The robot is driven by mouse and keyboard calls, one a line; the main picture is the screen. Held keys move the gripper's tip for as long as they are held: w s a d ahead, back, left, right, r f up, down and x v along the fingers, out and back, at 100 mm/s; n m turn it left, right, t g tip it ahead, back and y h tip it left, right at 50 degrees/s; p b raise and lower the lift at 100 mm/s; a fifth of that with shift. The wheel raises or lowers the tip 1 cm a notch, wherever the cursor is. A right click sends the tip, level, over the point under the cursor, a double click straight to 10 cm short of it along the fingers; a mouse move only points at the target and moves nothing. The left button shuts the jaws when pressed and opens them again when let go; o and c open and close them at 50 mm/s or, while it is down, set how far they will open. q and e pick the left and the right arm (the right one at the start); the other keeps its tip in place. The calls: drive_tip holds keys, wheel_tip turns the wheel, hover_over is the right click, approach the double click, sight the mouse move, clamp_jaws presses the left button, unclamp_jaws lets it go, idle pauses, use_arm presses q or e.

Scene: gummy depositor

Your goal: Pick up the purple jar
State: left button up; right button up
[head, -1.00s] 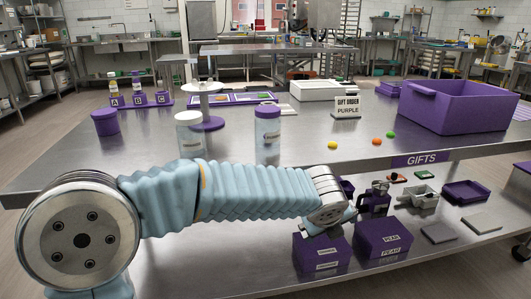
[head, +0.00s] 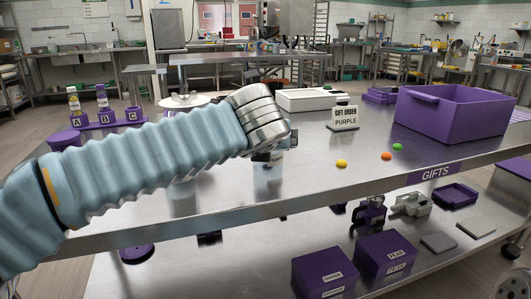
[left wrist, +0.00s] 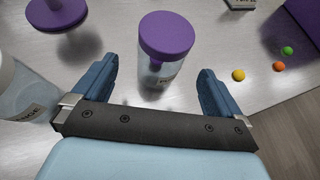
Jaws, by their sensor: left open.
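A clear jar with a purple lid (left wrist: 167,35) stands upright on the table in the left wrist view, its label partly readable. My left gripper (left wrist: 157,70) is open, one finger on each side of the space just in front of this jar. The jar is ahead of the fingers and no contact shows. In the head view my left gripper (head: 270,155) is low over the table, and my arm hides most or all of the jar. A second clear jar (left wrist: 22,95) is cut off at the left edge of the left wrist view. My right gripper is not in view.
A purple stand base (left wrist: 62,12) is at the far left in the left wrist view. Yellow, orange and green gummies (head: 386,156) lie right of the gripper. A sign (head: 344,118) and purple bin (head: 462,113) stand beyond. Purple boxes (head: 325,270) are on the lower shelf.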

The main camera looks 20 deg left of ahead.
use_arm(q)
drive_tip(key=x, duration=0.8)
drive_tip(key=shift+d, duration=0.2)
drive_tip(key=shift+r, duration=0.15)
drive_tip(key=c, duration=1.1)
